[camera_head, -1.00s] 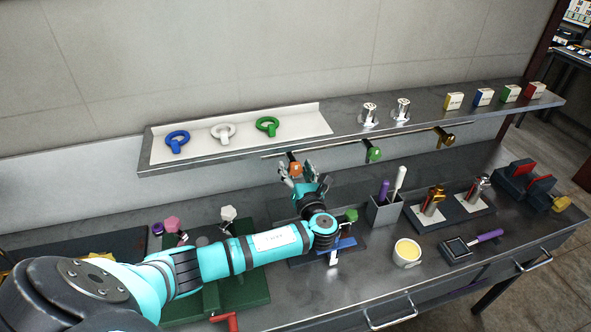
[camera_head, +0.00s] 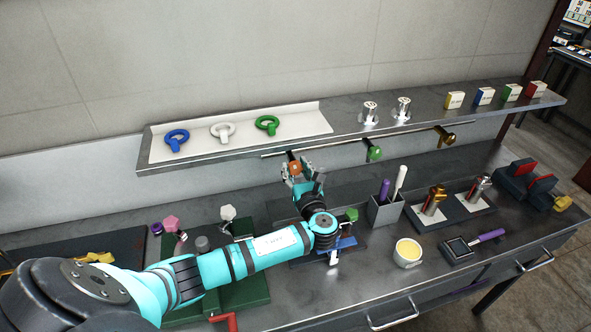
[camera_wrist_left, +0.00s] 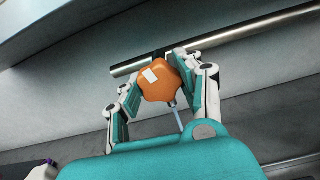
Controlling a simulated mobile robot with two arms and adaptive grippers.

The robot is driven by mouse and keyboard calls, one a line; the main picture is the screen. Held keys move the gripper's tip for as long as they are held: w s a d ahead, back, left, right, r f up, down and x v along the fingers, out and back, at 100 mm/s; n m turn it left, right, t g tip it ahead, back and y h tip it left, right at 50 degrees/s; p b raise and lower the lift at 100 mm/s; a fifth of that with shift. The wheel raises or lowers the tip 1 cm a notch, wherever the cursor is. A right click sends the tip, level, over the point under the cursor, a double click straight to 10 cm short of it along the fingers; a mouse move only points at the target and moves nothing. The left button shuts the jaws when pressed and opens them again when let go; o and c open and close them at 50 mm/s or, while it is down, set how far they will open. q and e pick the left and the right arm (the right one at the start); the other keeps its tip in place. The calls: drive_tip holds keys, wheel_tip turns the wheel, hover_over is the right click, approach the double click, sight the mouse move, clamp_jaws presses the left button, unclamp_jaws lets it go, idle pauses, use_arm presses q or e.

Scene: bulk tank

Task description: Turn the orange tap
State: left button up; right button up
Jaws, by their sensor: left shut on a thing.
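The orange tap (camera_head: 295,168) hangs on the metal pipe (camera_head: 345,145) below the shelf's front edge. In the left wrist view the orange tap (camera_wrist_left: 159,84) is a rounded, lobed knob with a small white mark on its face, and the pipe (camera_wrist_left: 225,38) runs behind it. My left gripper (camera_head: 294,176) is shut on the orange tap. Its fingers (camera_wrist_left: 158,88) lie on both sides of the knob in the left wrist view. My right gripper is not in view.
The shelf (camera_head: 345,122) is just above my gripper. A grey holder (camera_head: 386,211) and a cup (camera_head: 407,253) stand on the bench to the right.

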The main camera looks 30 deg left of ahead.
use_arm(q)
drive_tip(key=o, duration=1.2)
drive_tip(key=shift+c, duration=0.2)
drive_tip(key=v, duration=1.2)
